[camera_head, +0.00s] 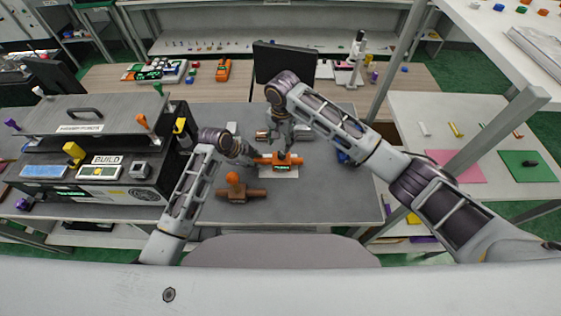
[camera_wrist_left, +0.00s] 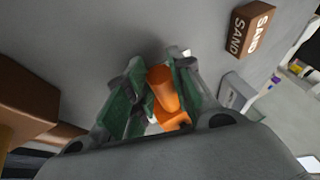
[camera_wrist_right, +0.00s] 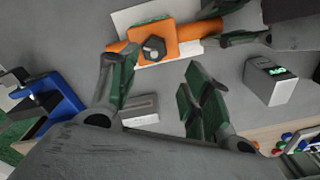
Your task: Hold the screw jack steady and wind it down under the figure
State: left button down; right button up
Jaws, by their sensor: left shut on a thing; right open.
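The orange screw jack (camera_head: 290,160) lies on a white plate on the grey table, with a small green display on its near side; its digits are too small to read. My left gripper (camera_head: 250,159) is shut on the jack's orange left arm, which shows between its fingers in the left wrist view (camera_wrist_left: 163,88). My right gripper (camera_head: 283,150) is above the jack, pointing down. In the right wrist view its fingers (camera_wrist_right: 158,68) are open and empty, just short of the dark hex screw head (camera_wrist_right: 153,47) on the jack body (camera_wrist_right: 170,42). I cannot make out a separate figure.
A grey box with a green display (camera_wrist_right: 269,82) is close by. A black panel box (camera_head: 100,150) fills the left. A brown SAND block (camera_wrist_left: 249,28) and a blue fixture (camera_wrist_right: 55,103) are nearby.

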aim_at(282, 153)
jog(key=shift+s+d+f+g, duration=0.1)
jog(key=shift+s+f+g, duration=0.2)
jog(key=shift+s+f, duration=0.4)
jog(key=shift+f, duration=2.4)
jog(key=shift+s, duration=0.1)
jog(key=shift+f, duration=0.1)
